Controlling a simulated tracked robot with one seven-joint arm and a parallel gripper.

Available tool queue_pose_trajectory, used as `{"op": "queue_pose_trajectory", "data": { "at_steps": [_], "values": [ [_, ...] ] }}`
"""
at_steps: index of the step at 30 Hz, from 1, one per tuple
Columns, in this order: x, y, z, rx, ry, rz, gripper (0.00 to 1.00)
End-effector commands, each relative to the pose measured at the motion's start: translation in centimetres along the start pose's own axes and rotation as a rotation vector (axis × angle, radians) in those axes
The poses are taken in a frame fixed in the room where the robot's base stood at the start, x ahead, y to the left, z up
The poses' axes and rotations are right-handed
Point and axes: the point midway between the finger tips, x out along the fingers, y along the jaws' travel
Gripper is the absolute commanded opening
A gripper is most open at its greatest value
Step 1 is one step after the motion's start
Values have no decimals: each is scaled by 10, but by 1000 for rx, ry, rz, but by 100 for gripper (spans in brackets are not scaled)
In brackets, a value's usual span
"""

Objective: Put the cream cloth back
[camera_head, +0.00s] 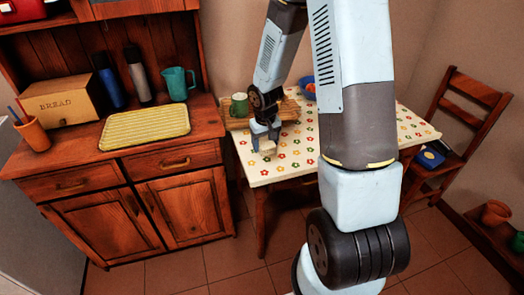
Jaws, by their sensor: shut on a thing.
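My gripper (266,142) is over the left front part of the table with the flowered cloth (300,165). It is shut on the cream cloth (268,148), a small pale bundle at the fingertips. The bundle is close to the tabletop near its left edge; I cannot tell whether it touches. My arm hides part of the table's middle and right.
A blue bowl (308,87) is farther back. The sideboard (88,153) at left holds a yellow tray (145,127), bread box (61,100), bottles and a teal jug (177,84). A chair (463,120) stands right.

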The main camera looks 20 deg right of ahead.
Motion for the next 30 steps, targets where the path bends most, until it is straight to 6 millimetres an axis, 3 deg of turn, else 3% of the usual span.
{"op": "queue_pose_trajectory", "data": {
  "at_steps": [4,14,21,30],
  "values": [
    [16,0,-10,0,-1,0,20],
    [31,-2,-19,0,-1,0,20],
    [58,-3,-15,1,-1,1,20],
    [59,-2,-15,2,0,1,20]
  ]
}}
